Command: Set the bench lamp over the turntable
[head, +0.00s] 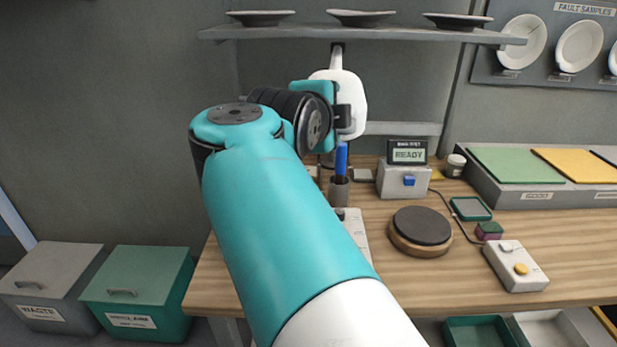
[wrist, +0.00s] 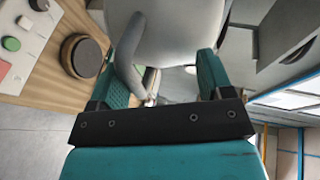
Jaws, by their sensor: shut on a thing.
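The bench lamp's white head (head: 351,98) shows in the head view below the shelf, partly hidden by my wrist. It is left of and behind the turntable (head: 421,227), a dark disc on a round wooden base. My gripper (head: 338,104) is at the lamp, mostly hidden there by my own arm. In the wrist view, my gripper (wrist: 168,62) has its teal fingers on either side of the pale lamp (wrist: 170,35) and is shut on it. The turntable also shows in the wrist view (wrist: 86,56), to the left of the fingers and apart from the lamp.
A shelf (head: 365,33) with dark plates hangs above the lamp. A READY display box (head: 403,180), a pen holder (head: 339,191) and a button box (head: 515,266) stand on the bench around the turntable. The turntable's top is bare. Two bins (head: 137,294) stand at left.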

